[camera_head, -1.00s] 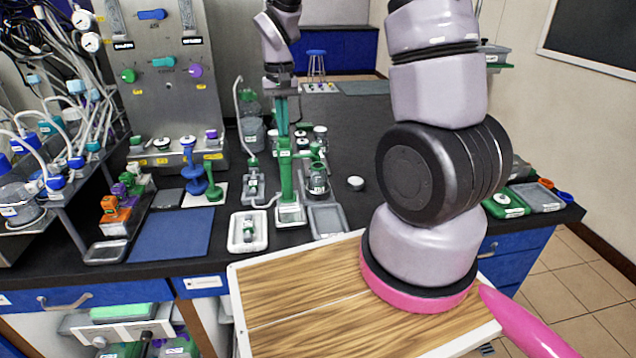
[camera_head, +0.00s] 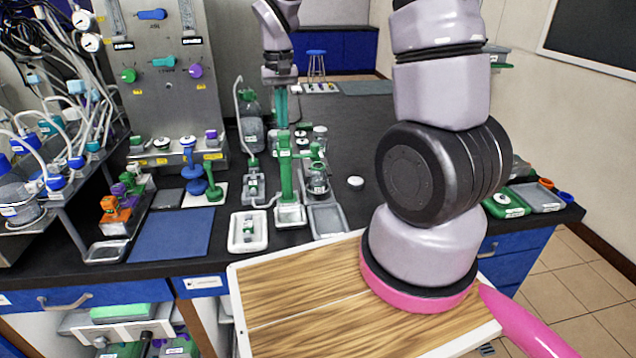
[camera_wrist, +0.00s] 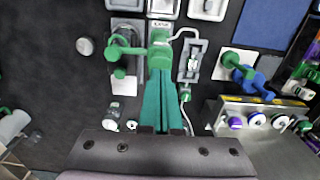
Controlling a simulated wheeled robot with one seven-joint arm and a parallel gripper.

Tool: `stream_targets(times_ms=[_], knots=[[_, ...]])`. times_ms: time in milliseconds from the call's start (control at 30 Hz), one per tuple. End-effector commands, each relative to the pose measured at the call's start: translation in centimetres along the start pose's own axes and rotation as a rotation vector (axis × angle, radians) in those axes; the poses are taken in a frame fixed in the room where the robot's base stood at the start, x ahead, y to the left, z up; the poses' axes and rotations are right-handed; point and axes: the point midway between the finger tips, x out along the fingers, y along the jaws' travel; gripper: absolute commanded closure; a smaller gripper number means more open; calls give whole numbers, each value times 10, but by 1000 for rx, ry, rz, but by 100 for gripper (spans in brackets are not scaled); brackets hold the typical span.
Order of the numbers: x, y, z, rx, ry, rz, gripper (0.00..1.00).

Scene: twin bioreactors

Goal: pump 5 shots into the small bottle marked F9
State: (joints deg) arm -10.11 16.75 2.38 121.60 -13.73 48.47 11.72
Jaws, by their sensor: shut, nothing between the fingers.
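A green pump-like stand (camera_head: 286,182) rises from a pale base on the black bench. My gripper (camera_head: 282,122) is shut and empty, its teal fingers pointing down at the top of this stand. In the wrist view, the fingers (camera_wrist: 157,78) reach the green top (camera_wrist: 158,52); I cannot tell whether they touch it. A small clear bottle with green parts (camera_head: 318,182) stands right of the stand, and a small bottle in a grey holder (camera_head: 254,186) stands to its left, with a tube. Labels are too small to read, so I cannot tell which bottle is F9.
A white tray (camera_head: 248,245) with a small item is at the front, beside a grey tray (camera_head: 327,222). A blue mat (camera_head: 170,236), blue and green stands (camera_head: 194,175) and a steel panel (camera_head: 165,80) are left. A larger bottle (camera_head: 251,130) stands behind. Bench at right is partly clear.

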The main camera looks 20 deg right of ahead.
Motion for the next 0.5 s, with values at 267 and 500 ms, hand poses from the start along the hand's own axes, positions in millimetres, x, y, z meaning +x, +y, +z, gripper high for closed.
stream_targets(times_ms=[267,500], knots=[[11,0,0,0,-2,1,100],[21,0,0,0,-1,1,100]])
